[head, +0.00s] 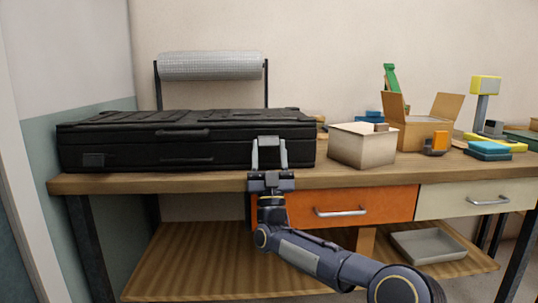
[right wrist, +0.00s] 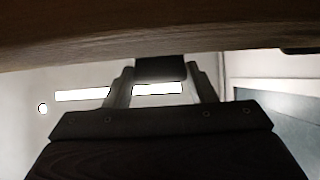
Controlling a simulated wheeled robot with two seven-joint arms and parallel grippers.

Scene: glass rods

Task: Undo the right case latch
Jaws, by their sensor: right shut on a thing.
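A black case (head: 190,142) lies closed on the wooden workbench, its front with the handle (head: 187,160) facing me. Its left latch (head: 93,160) is a small dark block low on the front, flat against it. My right gripper (head: 268,147) is at the right end of the case front, fingers pointing at the case. In the right wrist view my right gripper (right wrist: 160,72) is shut on the dark right latch (right wrist: 160,68), which sits between the two fingers. The fingers partly hide this latch in the head view, so I cannot tell how far it is turned. My left gripper is not in view.
The workbench edge (head: 390,174) runs just below the case, with an orange drawer (head: 370,206) under it near my right arm.

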